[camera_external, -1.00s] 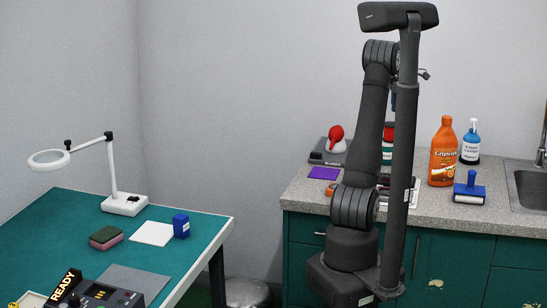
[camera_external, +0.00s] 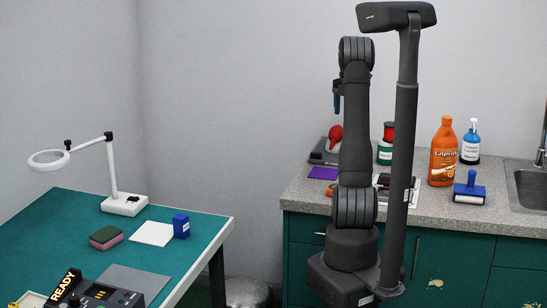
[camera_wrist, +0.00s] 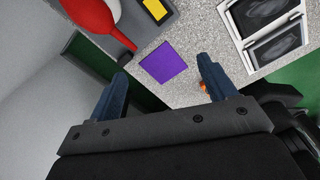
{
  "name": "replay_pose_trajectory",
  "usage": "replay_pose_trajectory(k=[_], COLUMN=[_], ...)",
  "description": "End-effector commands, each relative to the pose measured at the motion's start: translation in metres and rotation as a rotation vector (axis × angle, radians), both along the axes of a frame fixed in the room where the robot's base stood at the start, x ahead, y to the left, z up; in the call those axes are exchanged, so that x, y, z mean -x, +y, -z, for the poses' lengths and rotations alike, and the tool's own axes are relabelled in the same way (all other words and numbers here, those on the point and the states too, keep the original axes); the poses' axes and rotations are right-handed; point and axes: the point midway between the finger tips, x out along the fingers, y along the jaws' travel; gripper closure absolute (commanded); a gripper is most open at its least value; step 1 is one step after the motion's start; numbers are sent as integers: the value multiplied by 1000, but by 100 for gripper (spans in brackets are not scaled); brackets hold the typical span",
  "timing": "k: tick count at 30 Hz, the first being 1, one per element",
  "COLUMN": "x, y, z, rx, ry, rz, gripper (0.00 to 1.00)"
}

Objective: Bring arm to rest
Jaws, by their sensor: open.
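My arm stands upright in the external view, beside the grey counter. My gripper (camera_external: 337,97) shows at the left of the raised arm, small and pointing down. In the wrist view, my gripper (camera_wrist: 163,82) has two blue fingers set wide apart with nothing between them. The counter with a purple square (camera_wrist: 163,61) lies well below the fingers. The purple square also shows on the counter in the external view (camera_external: 323,173).
A green table (camera_external: 50,225) with a magnifier lamp (camera_external: 112,165) stands at left. The air left of my arm is free.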

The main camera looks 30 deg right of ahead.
Motion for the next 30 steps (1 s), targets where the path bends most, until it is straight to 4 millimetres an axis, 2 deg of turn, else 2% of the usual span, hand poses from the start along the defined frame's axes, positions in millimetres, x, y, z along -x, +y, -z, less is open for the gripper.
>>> replay_pose_trajectory(k=[15, 30], x=[-40, -61], y=[97, 194], z=[11, 22], rx=[0, -1], ry=[0, 1], rz=[-151, -295], gripper=[23, 23])
